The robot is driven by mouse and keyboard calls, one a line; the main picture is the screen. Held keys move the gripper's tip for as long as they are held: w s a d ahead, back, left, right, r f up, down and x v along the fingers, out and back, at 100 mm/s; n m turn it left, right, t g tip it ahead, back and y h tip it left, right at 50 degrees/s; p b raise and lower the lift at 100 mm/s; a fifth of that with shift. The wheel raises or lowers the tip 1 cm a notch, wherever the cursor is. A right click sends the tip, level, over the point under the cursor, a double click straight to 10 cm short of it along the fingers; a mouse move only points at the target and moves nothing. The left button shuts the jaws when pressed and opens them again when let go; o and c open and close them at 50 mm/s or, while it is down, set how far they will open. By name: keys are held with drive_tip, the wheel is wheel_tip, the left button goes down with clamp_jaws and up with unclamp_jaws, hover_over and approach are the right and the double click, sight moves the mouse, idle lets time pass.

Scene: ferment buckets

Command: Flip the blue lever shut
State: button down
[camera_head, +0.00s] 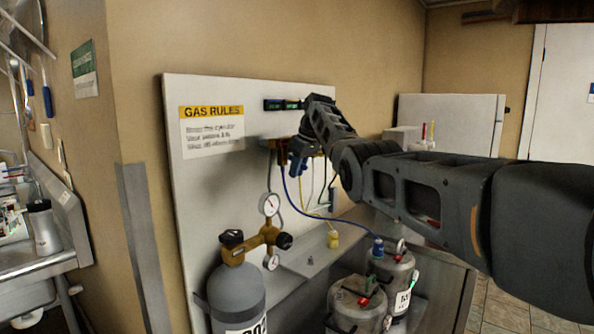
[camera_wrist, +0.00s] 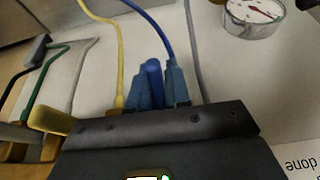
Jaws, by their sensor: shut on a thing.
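In the wrist view, the blue lever (camera_wrist: 154,80) stands between the two blue-grey fingers of my gripper (camera_wrist: 156,88), which are shut on it. The lever's base is hidden behind the gripper body. A blue hose (camera_wrist: 157,28) runs from the top of the view to beside the fingers. In the head view, my gripper (camera_head: 298,163) is at the front of the brass-coloured gas manifold (camera_head: 274,144) on the white panel. The lever cannot be told apart from the fingers there.
A yellow lever (camera_wrist: 56,120) and yellow hose (camera_wrist: 112,50) are close on the left in the wrist view. A pressure gauge (camera_wrist: 253,16) is at upper right. In the head view, a grey gas cylinder (camera_head: 237,292) with regulator and metal kegs (camera_head: 357,306) stand below.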

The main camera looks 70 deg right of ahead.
sight(304, 164)
drive_tip(key=shift+f, duration=0.1)
drive_tip(key=c, duration=1.2)
unclamp_jaws()
drive_tip(key=shift+o, duration=0.2)
drive_tip(key=shift+b+v, duration=0.95)
drive_tip(key=shift+v, duration=2.95)
